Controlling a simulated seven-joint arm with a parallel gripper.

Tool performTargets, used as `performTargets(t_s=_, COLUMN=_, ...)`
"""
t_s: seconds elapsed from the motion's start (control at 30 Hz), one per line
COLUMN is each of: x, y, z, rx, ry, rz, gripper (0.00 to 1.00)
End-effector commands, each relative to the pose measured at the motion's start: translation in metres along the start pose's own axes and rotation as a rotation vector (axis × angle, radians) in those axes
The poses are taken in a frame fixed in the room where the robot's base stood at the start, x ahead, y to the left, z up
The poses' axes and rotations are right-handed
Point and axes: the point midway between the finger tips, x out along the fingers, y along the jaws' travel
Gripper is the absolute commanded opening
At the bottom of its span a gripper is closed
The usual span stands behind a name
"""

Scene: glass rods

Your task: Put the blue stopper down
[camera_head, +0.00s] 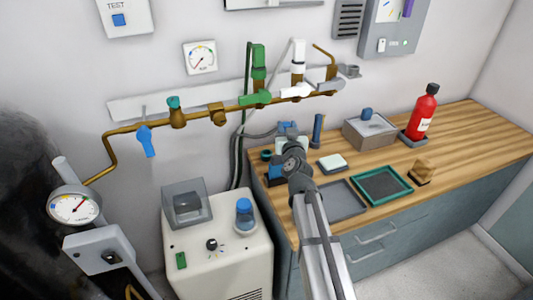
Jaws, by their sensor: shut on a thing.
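My arm rises from the bottom centre, and its dark wrist end reaches over the left end of the wooden worktop (450,145). My gripper (284,170) is small and partly hidden by my own wrist. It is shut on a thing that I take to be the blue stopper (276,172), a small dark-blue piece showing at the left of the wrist. Whether it touches the worktop cannot be told. Another blue knob-like piece (367,113) stands on a grey box (370,132) farther right.
A grey tray (343,201), a green-rimmed dark tray (383,186), a pale block (332,162), a blue upright cylinder (317,128) and a red bottle (423,113) occupy the worktop. A white machine (219,250) stands left. Brass pipes (218,114) run along the wall. Bare wood shows at right.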

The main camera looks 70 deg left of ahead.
Motion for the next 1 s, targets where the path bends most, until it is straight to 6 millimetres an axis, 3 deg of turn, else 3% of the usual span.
performTargets(t_s=0.47, x=0.023, y=-0.071, z=0.0, rx=0.002, ry=-0.001, rz=-0.06, gripper=0.0)
performTargets(t_s=0.7, x=0.049, y=-0.133, z=0.001, rx=0.0, ry=-0.001, rz=-0.071, gripper=0.0)
performTargets(t_s=0.8, x=0.069, y=-0.148, z=0.004, rx=-0.001, ry=-0.002, rz=-0.029, gripper=0.0)
performTargets(t_s=1.0, x=0.092, y=-0.134, z=0.012, rx=-0.002, ry=-0.002, rz=0.121, gripper=0.0)
